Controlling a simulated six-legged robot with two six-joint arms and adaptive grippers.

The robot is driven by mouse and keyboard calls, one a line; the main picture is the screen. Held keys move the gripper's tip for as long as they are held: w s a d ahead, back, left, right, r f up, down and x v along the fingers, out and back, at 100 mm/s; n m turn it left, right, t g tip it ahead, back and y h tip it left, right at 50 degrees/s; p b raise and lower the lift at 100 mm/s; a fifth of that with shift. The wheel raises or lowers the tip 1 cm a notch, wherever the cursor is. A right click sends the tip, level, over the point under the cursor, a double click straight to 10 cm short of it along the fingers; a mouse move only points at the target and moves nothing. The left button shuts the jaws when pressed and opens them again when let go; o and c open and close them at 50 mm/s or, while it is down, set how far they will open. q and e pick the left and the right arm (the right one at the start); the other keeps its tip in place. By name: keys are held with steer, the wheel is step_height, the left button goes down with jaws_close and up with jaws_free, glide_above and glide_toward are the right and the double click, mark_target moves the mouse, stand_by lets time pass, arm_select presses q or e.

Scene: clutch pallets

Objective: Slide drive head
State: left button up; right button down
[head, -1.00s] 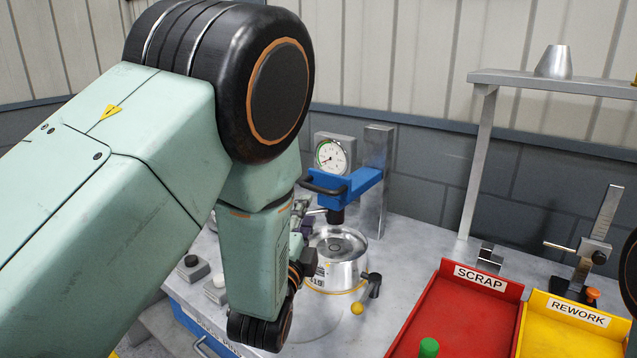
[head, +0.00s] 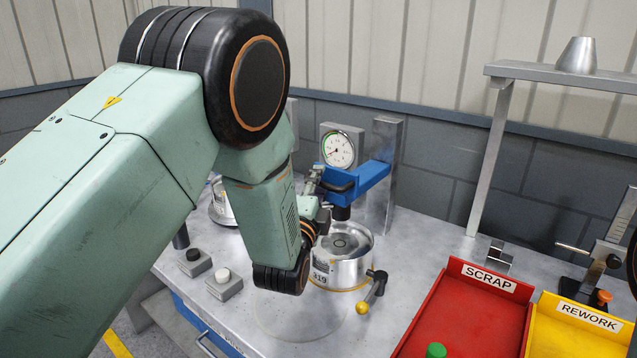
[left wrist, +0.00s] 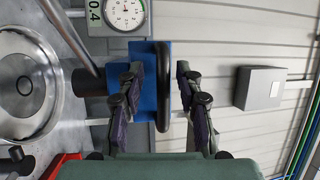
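The blue drive head (head: 372,180) stands out from a steel column (head: 385,150), above a round metal clutch unit (head: 342,252) marked 319. Its black bar handle (left wrist: 162,85) shows in the left wrist view, in front of the blue body (left wrist: 148,100). My left gripper (left wrist: 158,85) is open, with one finger on each side of the handle and visible gaps to it. In the head view my left gripper (head: 322,188) is at the handle's left end, partly hidden by my forearm. My right gripper is not in view.
A dial gauge (head: 338,150) sits beside the column. A red SCRAP tray (head: 440,310) and a yellow REWORK tray (head: 560,340) lie to the right. Two button boxes (head: 223,283) (head: 194,262) stand left.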

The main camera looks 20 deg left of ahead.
arm_select(q)
steer(key=shift+s+d+r, duration=0.15)
steer(key=shift+d+r, duration=0.2)
steer(key=shift+d, duration=0.25)
steer(key=shift+c, duration=0.3)
steer(key=shift+w+a+f, duration=0.25)
steer(key=shift+a, duration=0.2)
steer(key=c, duration=0.4)
steer(key=shift+c, duration=1)
steer(key=shift+d, duration=0.2)
jaws_close()
